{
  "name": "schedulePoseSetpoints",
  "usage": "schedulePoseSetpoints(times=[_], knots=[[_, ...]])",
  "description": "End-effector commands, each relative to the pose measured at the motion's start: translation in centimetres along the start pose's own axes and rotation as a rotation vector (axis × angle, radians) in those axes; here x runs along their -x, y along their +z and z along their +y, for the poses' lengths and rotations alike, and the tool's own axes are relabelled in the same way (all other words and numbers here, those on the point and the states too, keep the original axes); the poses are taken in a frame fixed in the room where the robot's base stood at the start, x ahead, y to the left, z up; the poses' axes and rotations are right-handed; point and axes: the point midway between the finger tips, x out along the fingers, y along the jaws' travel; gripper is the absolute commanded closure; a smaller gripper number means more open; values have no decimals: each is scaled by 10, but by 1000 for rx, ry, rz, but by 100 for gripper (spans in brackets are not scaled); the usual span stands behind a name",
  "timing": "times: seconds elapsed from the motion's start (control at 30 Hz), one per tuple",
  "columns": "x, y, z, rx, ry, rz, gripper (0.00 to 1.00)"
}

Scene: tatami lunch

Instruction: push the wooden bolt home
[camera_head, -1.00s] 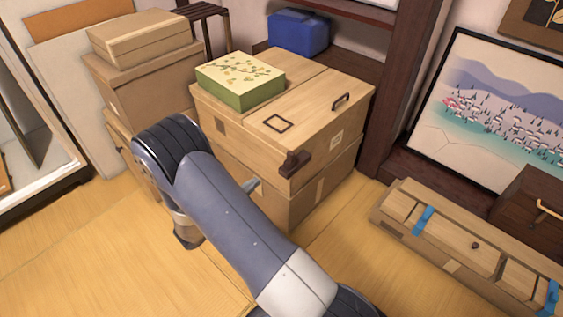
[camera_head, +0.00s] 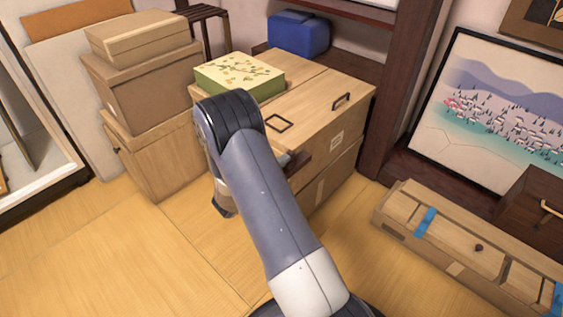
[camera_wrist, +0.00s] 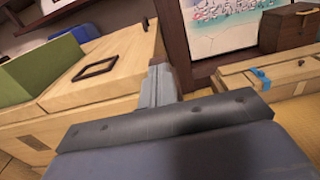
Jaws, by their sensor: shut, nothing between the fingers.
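The dark wooden bolt (camera_head: 298,163) sits at the upper front corner of the light wooden chest (camera_head: 335,112), partly hidden behind my arm in the head view. I cannot make out the bolt clearly in the wrist view. My gripper (camera_wrist: 158,85) is shut and empty. In the wrist view its fingers point at the chest's near corner, close to the bolt's side; I cannot tell whether they touch it. In the head view my arm hides most of the gripper. The chest's top has a square dark frame (camera_head: 279,123) and a dark handle (camera_head: 341,101).
A green box with a floral lid (camera_head: 240,73) stands on the chest. Stacked boxes (camera_head: 143,90) stand to the left. A long wooden case with blue bands (camera_head: 450,240) lies on the right. A dark post (camera_head: 392,90) rises behind the chest. The tatami at front left is clear.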

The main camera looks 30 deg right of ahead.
Motion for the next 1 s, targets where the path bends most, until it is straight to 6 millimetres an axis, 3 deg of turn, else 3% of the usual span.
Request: schedulePoseSetpoints(times=[0.23,0.6,1.0], knots=[[-4,0,0,-1,-2,0,100],[-55,0,0,-1,-3,0,100],[-57,1,1,-3,-1,-2,100]])
